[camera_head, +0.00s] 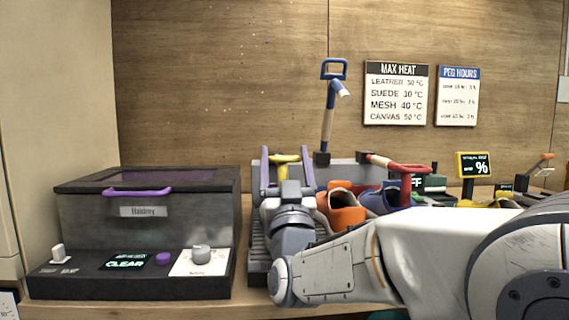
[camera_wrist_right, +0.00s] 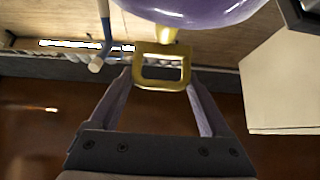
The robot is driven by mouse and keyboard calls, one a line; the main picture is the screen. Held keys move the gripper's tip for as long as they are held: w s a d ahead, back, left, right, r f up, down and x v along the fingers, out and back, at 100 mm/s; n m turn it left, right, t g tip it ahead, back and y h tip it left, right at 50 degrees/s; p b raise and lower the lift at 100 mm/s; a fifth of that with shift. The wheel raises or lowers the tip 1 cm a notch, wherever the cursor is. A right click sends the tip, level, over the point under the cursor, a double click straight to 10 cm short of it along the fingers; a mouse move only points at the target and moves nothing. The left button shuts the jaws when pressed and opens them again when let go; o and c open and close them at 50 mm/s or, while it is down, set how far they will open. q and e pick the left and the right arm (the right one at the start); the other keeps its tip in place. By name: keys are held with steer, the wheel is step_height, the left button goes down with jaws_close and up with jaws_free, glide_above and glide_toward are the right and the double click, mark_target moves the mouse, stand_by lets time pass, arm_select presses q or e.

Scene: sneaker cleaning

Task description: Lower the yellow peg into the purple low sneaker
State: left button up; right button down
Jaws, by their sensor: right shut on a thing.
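My right gripper (camera_head: 284,168) comes in from the right, its two purple-grey fingers pointing up. It is shut on the yellow peg (camera_head: 285,158), whose handle shows above the wrist. In the right wrist view the peg's looped yellow handle (camera_wrist_right: 160,56) sits between the fingertips of my right gripper (camera_wrist_right: 160,78). The peg's stem meets the edge of a smooth, rounded purple surface (camera_wrist_right: 190,10), probably the purple low sneaker. I cannot tell how far the stem is inside it. In the head view my wrist hides that area. My left gripper is not in view.
An orange sneaker (camera_head: 345,215) and a blue sneaker (camera_head: 374,199) stand right of my wrist. A red handle (camera_head: 408,168) rises beside them, and a blue-handled stand (camera_head: 328,115) behind. A dark box with a purple handle (camera_head: 137,192) and control panel fills the left.

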step_height(320, 180, down, 3)
steer(key=shift+d+f+h+b, duration=0.15)
steer(key=shift+h+b, duration=0.15)
steer(key=shift+b, duration=0.9)
steer(key=shift+f, duration=0.3)
steer(key=shift+c, duration=0.5)
jaws_free()
glide_toward(286, 178)
steer(key=s, duration=0.4)
steer(key=shift+d+r+b, duration=0.1)
steer(key=shift+r+b, duration=0.2)
steer(key=shift+b, duration=0.1)
